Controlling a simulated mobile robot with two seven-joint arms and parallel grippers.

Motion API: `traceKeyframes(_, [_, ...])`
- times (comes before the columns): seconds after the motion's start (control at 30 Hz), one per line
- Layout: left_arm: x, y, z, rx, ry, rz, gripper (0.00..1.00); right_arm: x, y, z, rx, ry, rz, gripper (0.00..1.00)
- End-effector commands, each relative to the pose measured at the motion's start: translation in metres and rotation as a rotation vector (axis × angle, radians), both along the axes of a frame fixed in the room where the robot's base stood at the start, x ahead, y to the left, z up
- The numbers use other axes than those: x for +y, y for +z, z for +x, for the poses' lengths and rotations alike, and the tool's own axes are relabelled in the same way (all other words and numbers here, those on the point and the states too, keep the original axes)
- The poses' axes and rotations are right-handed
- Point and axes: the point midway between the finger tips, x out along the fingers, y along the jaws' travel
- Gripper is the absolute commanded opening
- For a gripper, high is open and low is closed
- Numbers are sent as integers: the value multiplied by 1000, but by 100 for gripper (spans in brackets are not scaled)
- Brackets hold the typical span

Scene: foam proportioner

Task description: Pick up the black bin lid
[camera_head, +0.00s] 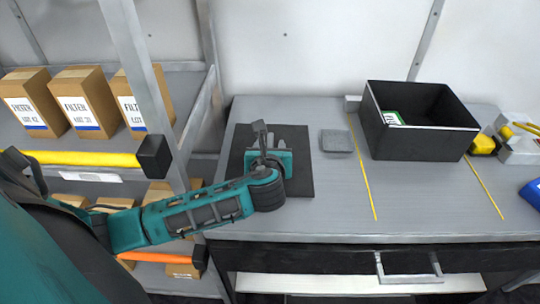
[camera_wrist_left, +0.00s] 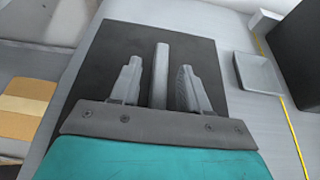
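The black bin lid (camera_head: 300,180) lies flat on the left part of the grey workbench, a dark square panel. It also fills the middle of the left wrist view (camera_wrist_left: 195,52). A grey upright bar, apparently its handle (camera_wrist_left: 161,72), stands at its middle. My left gripper (camera_head: 266,143) is over the lid. In the wrist view its two fingers (camera_wrist_left: 158,84) are apart, one on each side of the bar, with a visible gap on both sides. The lid's near middle is hidden by my gripper and wrist. My right gripper is not in view.
An open black bin (camera_head: 418,143) with a green-and-white item inside stands right of the lid. A small grey tray (camera_head: 337,141) lies between them. Yellow lines mark the benchtop. A shelf with filter boxes (camera_head: 84,101) and its upright post stand left, close to my arm.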

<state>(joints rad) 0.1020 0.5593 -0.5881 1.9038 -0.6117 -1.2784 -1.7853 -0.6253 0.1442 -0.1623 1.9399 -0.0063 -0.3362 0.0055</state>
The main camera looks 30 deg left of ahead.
Motion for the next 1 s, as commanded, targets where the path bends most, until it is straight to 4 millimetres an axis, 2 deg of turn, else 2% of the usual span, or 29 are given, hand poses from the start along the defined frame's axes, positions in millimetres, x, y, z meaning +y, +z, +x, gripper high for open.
traceKeyframes(0.07, [0, 0, 0, 0, 0, 0, 37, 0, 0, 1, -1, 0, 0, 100])
traceKeyframes(0.47, [0, 0, 0, 0, 0, 1, 0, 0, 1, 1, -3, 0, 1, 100])
traceKeyframes(1.0, [2, 5, 3, -1, 1, 2, 0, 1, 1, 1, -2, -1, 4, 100])
